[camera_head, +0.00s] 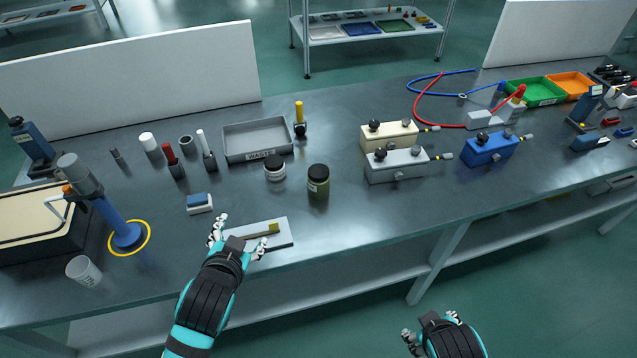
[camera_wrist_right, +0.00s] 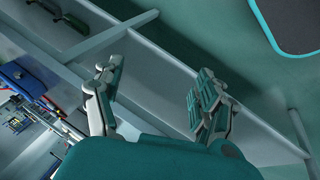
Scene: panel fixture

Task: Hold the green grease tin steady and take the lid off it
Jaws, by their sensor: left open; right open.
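The green grease tin (camera_head: 318,188) stands upright on the bench in the head view, with its black lid (camera_head: 318,171) on top. My left gripper (camera_head: 238,235) is open and empty at the front edge of the bench, to the left of the tin and nearer to me, by a white tray with a brush. My right gripper (camera_head: 430,330) is low in front of the bench, apart from the tin. In the right wrist view the right gripper (camera_wrist_right: 155,105) is open with nothing between its fingers. The tin is not in that view.
The white tray (camera_head: 280,238) with a brush lies in front. Cream, grey and blue valve blocks (camera_head: 395,165) stand to the right. Bench surface right of the tin's front is clear.

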